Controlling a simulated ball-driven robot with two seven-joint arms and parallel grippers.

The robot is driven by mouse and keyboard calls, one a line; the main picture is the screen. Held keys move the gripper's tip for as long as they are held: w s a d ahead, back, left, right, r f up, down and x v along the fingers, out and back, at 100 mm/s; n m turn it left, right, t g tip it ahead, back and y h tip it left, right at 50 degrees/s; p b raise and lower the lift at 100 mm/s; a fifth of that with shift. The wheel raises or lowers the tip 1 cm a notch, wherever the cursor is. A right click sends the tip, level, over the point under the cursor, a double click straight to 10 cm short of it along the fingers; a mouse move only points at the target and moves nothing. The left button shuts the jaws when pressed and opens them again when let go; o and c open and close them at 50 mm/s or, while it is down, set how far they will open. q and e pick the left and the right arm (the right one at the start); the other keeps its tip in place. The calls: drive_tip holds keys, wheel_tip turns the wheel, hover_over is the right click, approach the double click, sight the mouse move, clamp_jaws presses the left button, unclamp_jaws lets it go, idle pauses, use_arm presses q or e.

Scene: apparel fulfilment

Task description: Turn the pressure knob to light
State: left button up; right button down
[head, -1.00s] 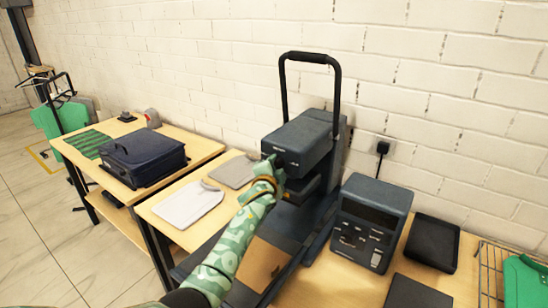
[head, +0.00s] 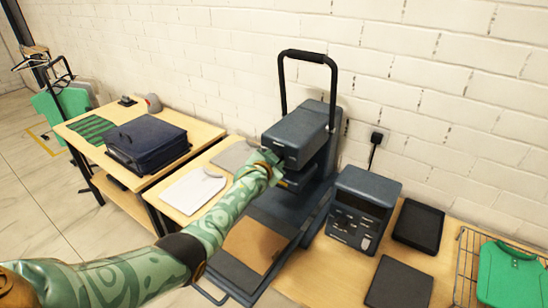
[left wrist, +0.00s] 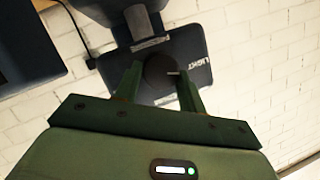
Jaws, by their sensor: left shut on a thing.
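The heat press (head: 300,140) stands against the wall with a tall black looped handle (head: 305,57). My left gripper (head: 268,163) is at the front of its upper head, and my arm hides the spot it touches. In the left wrist view my left gripper (left wrist: 160,85) has its two green fingers on either side of a round dark knob (left wrist: 160,70), shut on it. The knob has a pale pointer line on its right side. The word LIGHT (left wrist: 203,62) is printed on the panel to the right of the knob. My right gripper is in neither view.
A control box (head: 362,210), a black tray (head: 419,225) and a dark flat pad (head: 400,284) lie right of the press.

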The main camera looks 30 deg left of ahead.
use_arm(q)
drive_tip(key=shift+f, duration=0.1)
idle(0.3)
drive_tip(key=o, duration=1)
drive_tip(key=shift+a, duration=0.1)
drive_tip(key=p+v, duration=0.5)
drive_tip(key=v, duration=1.1)
drive_tip(key=shift+s, duration=0.2)
drive_tip(key=shift+a, duration=0.1)
